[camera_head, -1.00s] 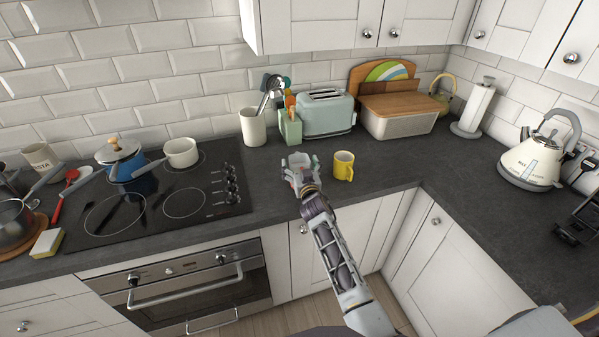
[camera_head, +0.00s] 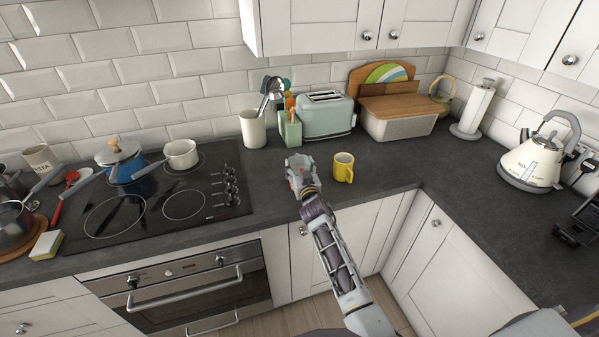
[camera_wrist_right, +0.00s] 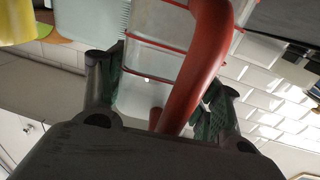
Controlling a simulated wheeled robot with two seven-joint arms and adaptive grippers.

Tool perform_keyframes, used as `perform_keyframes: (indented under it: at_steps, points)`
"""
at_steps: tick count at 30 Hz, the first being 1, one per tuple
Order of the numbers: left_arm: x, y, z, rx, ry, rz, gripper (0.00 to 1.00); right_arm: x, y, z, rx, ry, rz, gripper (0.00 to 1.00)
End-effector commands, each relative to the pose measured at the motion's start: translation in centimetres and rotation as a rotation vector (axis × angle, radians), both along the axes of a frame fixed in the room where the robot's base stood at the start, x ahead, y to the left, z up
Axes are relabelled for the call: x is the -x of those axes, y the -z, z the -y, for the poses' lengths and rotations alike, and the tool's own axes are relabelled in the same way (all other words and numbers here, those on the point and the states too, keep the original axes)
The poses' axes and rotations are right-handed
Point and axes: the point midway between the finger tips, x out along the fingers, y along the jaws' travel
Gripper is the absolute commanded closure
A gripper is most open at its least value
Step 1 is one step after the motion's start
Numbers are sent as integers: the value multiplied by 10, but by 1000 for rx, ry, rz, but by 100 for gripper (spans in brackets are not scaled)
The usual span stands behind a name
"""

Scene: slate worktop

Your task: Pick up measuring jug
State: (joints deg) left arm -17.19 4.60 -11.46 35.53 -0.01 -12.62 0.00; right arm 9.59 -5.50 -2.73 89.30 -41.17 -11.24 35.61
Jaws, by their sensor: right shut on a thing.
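The measuring jug is a clear vessel with red lines and a red handle; its clear wall (camera_wrist_right: 152,58) and handle (camera_wrist_right: 203,65) show large in the right wrist view. My right gripper (camera_wrist_right: 165,100) is shut on the jug, its two dark green finger pads on either side of the handle. In the head view my right gripper (camera_head: 300,164) is over the worktop left of the yellow mug, and it hides most of the jug. I cannot tell whether the jug touches the worktop. My left gripper is not in view.
The yellow mug (camera_head: 343,167) stands close to the right. Behind are a green utensil box (camera_head: 290,130), a white crock (camera_head: 253,129), a toaster (camera_head: 328,117) and a bread bin (camera_head: 398,125). The hob (camera_head: 150,205) with pans is left. The worktop (camera_head: 400,172) right of the mug is clear.

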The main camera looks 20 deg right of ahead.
Motion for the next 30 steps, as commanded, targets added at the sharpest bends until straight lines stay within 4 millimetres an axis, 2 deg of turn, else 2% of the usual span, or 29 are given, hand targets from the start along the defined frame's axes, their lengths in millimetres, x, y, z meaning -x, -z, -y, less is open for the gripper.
perform_keyframes:
  at_steps: [8, 24, 30]
  points:
    - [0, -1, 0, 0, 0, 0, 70, 0, -11, 0, 0, 0, 3, 65]
    - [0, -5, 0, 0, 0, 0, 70, 0, -82, 0, 1, 0, 4, 65]
    - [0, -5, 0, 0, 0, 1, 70, 0, -98, 0, 0, -1, 2, 65]
